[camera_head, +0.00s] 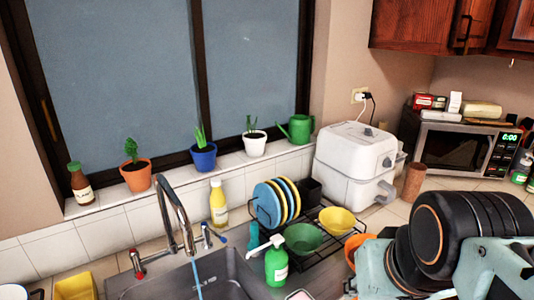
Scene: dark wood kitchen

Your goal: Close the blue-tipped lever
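The blue-tipped lever (208,238) stands on the counter just right of the curved metal faucet (180,215). A thin bluish stream of water (197,280) falls from the faucet into the grey sink (228,275). A red-tipped lever (137,266) stands to the left of the faucet. My arm's dark and pale teal links fill the lower right corner, well right of the lever. I cannot make out my gripper's fingers in this view.
A green soap bottle (276,264) stands at the sink's right edge. Behind it, a black rack holds plates (267,204), a green bowl (303,238) and a yellow bowl (337,220). A yellow bottle (218,204) stands behind the lever. A white air fryer (352,160) is farther right.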

